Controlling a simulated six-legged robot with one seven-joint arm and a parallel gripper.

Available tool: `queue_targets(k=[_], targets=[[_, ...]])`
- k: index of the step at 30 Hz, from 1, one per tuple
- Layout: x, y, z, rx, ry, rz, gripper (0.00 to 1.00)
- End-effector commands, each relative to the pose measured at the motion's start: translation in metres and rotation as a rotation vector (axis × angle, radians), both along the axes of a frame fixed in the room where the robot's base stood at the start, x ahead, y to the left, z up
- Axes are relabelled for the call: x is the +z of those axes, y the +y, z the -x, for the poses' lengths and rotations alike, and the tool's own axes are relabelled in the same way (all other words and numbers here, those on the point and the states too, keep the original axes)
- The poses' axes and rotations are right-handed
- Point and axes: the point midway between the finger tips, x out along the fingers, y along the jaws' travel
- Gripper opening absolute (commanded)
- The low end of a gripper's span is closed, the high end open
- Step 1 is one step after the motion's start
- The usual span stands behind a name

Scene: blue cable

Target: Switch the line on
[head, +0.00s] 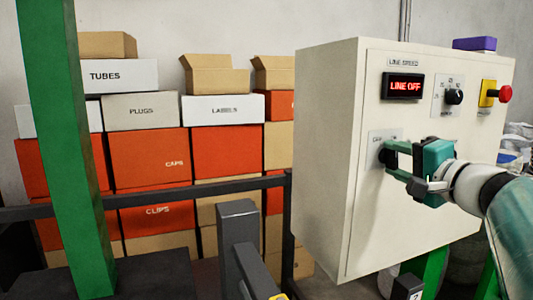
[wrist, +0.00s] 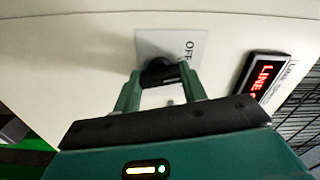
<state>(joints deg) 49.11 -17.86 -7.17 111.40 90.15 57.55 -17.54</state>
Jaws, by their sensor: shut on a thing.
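A cream control cabinet (head: 330,130) stands at the right in the head view. Its display (head: 403,86) reads "LINE OFF" in red; part of it also shows in the wrist view (wrist: 262,77). A black rotary switch (head: 386,156) sits on a light label plate low on the cabinet's front. In the wrist view the plate (wrist: 188,40) shows "OFF" beside the black switch (wrist: 158,70). My gripper (head: 390,157) is at the switch, its green fingers on either side of the knob and shut on it. The fingers hide part of the knob and plate.
Above are a small black dial (head: 454,97) and a red button on a yellow box (head: 489,94). A purple block (head: 474,44) lies on top of the cabinet. A green post (head: 68,130), a dark rail (head: 150,198) and stacked boxes (head: 228,150) are at the left.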

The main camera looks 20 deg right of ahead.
Motion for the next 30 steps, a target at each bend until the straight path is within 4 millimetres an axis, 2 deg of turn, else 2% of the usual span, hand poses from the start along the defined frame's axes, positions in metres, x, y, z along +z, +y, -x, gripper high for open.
queue_targets(k=[18,30], targets=[[-0.0002,-0.0005,0.0011,-0.001,0.016,-0.557,0.19],[-0.0006,-0.0011,0.0011,-0.003,0.022,-0.746,0.19]])
